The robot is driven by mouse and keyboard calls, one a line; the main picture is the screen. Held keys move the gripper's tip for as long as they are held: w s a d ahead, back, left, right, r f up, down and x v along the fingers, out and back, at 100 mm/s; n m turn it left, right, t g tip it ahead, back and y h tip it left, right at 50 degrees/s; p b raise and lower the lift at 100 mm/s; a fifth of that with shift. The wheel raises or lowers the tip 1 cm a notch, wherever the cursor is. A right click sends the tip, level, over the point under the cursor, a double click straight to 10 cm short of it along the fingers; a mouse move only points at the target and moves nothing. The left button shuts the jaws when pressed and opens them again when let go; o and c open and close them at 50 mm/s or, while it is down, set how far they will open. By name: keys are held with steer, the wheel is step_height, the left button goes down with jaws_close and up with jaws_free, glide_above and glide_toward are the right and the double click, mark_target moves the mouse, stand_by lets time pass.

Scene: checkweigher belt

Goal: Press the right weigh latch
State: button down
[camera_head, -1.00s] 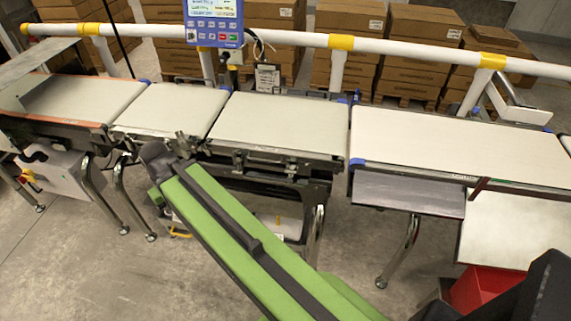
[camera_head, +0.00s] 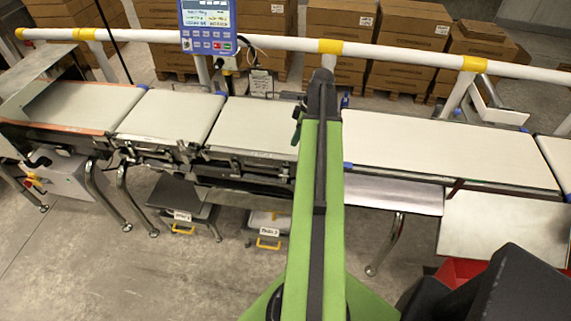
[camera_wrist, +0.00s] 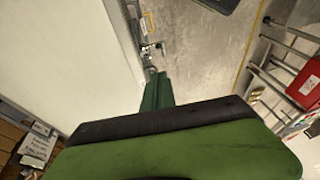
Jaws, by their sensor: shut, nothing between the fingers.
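My gripper shows in the wrist view as dark green fingers (camera_wrist: 157,88), shut and empty. Just past the fingertips a small metal latch-like fitting (camera_wrist: 152,46) sticks out from the edge of a pale belt (camera_wrist: 65,60). I cannot tell whether the fingers touch it or which latch it is. In the head view my arm stands across the right end of the middle weigh belt (camera_head: 255,125). A latch fitting (camera_head: 236,162) shows on the left of that belt's front edge. The right part of the front edge is hidden behind my arm.
A blue display unit (camera_head: 210,25) stands on a white rail (camera_head: 285,45) behind the belts. A longer belt (camera_head: 440,150) runs on to the right, with a metal shelf (camera_head: 395,193) under it. Boxes are stacked at the back. The floor at front left is clear.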

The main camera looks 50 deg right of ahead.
steer(key=shift+f, duration=0.1)
steer(key=b, duration=1.1)
glide_above(287, 168)
steer(key=s+a, duration=0.2)
steer(key=a, duration=0.1)
steer(key=f, duration=1.1)
steer(key=shift+s+d, duration=0.1)
steer(key=shift+d, duration=0.1)
steer(key=shift+s+a+f+b, duration=0.2)
steer(key=shift+a+f+b, duration=0.1)
steer(key=shift+f+b, duration=0.3)
steer(key=shift+s+a+f+b, duration=0.25)
steer(key=shift+f+b, duration=0.25)
steer(key=shift+b, duration=0.15)
steer(key=shift+w+r, duration=0.1)
